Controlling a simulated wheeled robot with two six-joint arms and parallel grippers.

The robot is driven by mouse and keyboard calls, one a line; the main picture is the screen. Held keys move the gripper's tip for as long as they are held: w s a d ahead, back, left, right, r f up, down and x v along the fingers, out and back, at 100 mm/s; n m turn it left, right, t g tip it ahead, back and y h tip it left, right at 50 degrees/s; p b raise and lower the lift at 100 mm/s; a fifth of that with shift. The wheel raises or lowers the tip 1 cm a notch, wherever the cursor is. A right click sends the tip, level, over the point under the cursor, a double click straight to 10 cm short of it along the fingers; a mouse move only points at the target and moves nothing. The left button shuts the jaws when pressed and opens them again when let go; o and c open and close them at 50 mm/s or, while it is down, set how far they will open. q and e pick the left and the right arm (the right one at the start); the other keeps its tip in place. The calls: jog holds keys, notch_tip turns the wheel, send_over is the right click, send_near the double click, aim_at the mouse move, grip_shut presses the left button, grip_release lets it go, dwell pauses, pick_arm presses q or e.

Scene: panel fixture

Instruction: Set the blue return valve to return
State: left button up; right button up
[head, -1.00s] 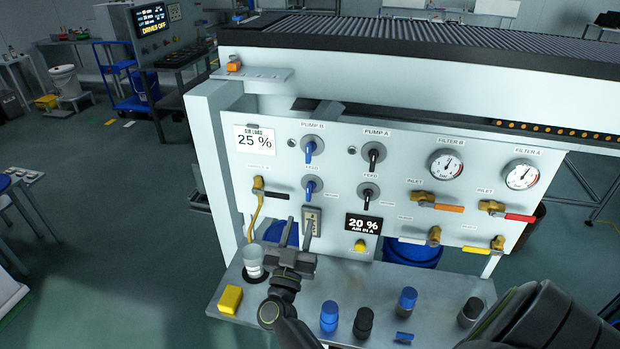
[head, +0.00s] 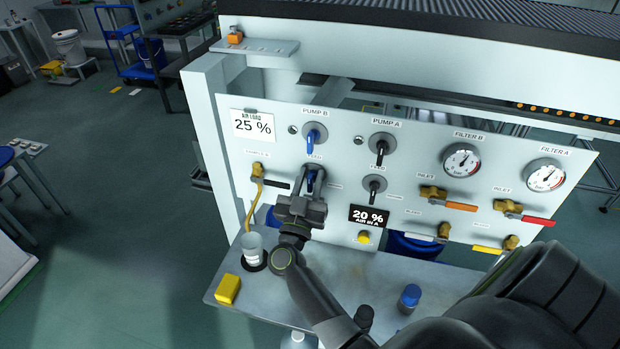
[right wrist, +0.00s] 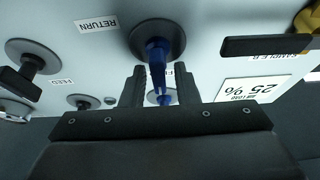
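The blue return valve (head: 315,177) is on the white panel below the pump B dial, partly hidden by my right gripper. In the right wrist view its round base and blue handle (right wrist: 157,62) show close ahead, with a RETURN label (right wrist: 97,24) to one side and a FEED label partly hidden behind the handle. The handle seems to extend toward FEED, but foreshortening makes this unsure. My right gripper (right wrist: 158,85) is open, its fingers on either side of the handle with visible gaps. It also shows in the head view (head: 302,188). My left gripper is not in view.
The blue pump B valve (head: 311,140) is just above, and a black feed valve (head: 375,187) is to the right. A yellow sampler valve (head: 257,172) with a black lever is to the left. A clear cup (head: 252,248) and yellow block (head: 228,289) are on the shelf below.

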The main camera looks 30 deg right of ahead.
grip_shut()
jog(key=shift+m+g, duration=0.3)
jog(key=shift+m, duration=0.2)
jog(key=m+g+h, duration=0.1)
jog(key=m, duration=0.2)
jog(key=shift+d+f, duration=0.1)
jog(key=m+g, duration=0.1)
jog(key=m, duration=0.2)
jog(key=m+g+b, duration=0.1)
jog(key=m+g, duration=0.1)
jog(key=m, duration=0.1)
jog(key=shift+s+d+f+m+h, duration=0.1)
jog(key=shift+s+d+m+h, duration=0.1)
jog(key=shift+m+h, duration=0.15)
jog(key=m+g+b, duration=0.1)
jog(key=m, duration=0.2)
jog(key=m+g+y, duration=0.1)
jog(key=m+g, duration=0.1)
jog(key=m, duration=0.2)
jog(key=f+m+g+y+b, duration=0.1)
jog(key=m, duration=0.3)
jog(key=shift+s+d+m+b, duration=0.15)
jog(key=shift+s+m+b, duration=0.05)
jog(key=shift+m+b, duration=0.1)
